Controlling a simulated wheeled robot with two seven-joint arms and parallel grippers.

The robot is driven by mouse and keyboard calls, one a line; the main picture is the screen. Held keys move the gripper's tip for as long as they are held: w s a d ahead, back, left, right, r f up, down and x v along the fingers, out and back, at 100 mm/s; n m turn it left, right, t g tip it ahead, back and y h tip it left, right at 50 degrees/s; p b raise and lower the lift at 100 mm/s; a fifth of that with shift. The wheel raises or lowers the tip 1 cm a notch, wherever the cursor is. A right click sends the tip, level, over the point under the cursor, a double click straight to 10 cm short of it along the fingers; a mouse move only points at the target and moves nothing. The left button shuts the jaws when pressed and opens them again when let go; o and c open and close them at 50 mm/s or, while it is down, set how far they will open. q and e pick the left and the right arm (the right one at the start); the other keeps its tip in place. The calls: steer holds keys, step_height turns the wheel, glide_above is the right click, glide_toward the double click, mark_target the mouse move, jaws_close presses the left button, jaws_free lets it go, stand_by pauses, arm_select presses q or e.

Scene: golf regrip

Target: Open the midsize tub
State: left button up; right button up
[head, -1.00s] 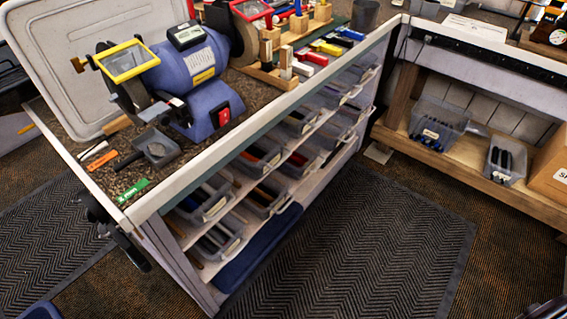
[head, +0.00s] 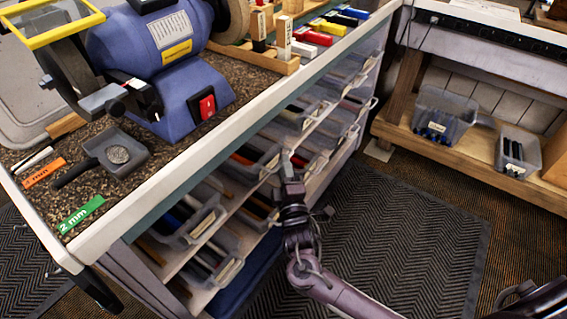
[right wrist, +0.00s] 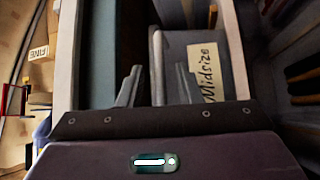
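The midsize tub (right wrist: 166,55) shows close up in the right wrist view, a grey bin with a pale label (right wrist: 203,72) reading "Midsize" sideways. My right gripper (right wrist: 158,86) is open, its two fingers apart in front of the tub, with the label by the right finger. I cannot tell whether a finger touches the tub. The labels there are too small to read. My left gripper is not in view.
Several other tubs fill the shelves, including a lower-left one (head: 192,222). Above them is a bench top with a blue grinder (head: 160,60), a small dish (head: 116,153) and a green 2 mm tag (head: 82,214). The dark floor mat (head: 400,240) is clear.

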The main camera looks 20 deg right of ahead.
steer(key=shift+w+d+r, duration=0.15)
steer(key=shift+w, duration=1.1)
jaws_close()
